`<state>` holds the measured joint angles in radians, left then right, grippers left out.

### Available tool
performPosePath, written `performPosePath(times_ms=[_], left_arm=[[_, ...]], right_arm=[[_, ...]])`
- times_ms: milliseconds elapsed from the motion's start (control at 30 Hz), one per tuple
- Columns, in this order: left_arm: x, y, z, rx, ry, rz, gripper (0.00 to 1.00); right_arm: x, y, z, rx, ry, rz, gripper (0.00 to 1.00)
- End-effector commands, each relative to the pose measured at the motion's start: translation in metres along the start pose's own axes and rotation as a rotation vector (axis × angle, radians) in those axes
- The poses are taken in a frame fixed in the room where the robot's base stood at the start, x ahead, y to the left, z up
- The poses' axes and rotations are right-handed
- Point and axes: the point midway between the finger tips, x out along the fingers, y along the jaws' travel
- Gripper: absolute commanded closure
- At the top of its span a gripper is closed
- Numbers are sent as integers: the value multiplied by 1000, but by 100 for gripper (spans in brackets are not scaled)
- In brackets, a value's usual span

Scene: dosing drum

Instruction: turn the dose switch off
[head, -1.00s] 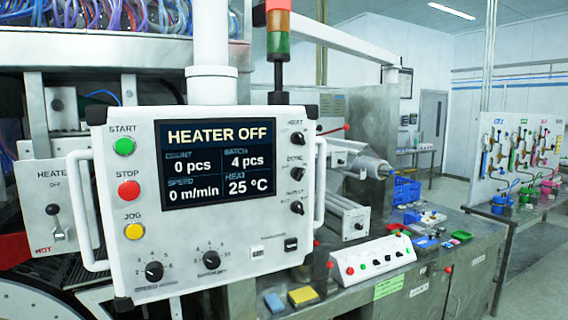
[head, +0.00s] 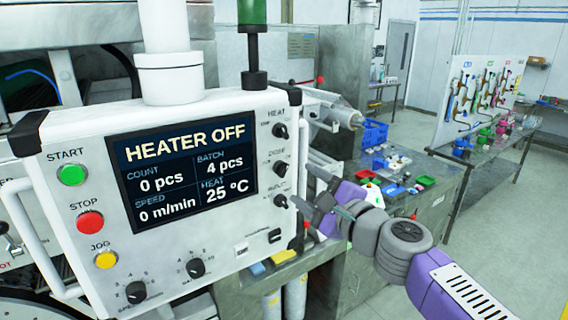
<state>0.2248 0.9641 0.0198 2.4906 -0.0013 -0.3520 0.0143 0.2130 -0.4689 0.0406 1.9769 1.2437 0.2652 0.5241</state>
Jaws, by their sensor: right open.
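The dose switch (head: 279,168) is the middle of three black knobs on the right side of the white control panel (head: 225,250). Its pointer direction is too small to read surely. The heat switch (head: 279,130) is above it and another black switch (head: 281,201) is below it. The panel's screen (head: 183,172) reads HEATER OFF, 0 pcs, batch 4 pcs, 0 m/min and 25 °C. My right gripper (head: 309,190) is open and empty, just right of the panel's right edge, near the height of the lower two switches. My left gripper is not in view.
A white handle (head: 300,160) stands along the panel's right edge, beside my right gripper. The green start (head: 72,174), red stop (head: 90,222) and yellow jog (head: 106,260) buttons line the left side. A blue crate (head: 374,134) stands on the bench behind.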

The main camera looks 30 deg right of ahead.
Motion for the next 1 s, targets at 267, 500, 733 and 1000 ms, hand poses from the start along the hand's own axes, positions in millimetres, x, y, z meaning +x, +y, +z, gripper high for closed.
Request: performPosePath(times_ms=[267,500,733,1000], left_arm=[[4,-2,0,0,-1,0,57],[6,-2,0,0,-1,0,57],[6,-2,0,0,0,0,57],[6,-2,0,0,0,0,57]], right_arm=[[36,1,0,4,-3,1,39],[65,0,0,1,-1,-1,39],[73,0,1,1,-1,-2,39],[73,0,0,0,0,-2,54]])
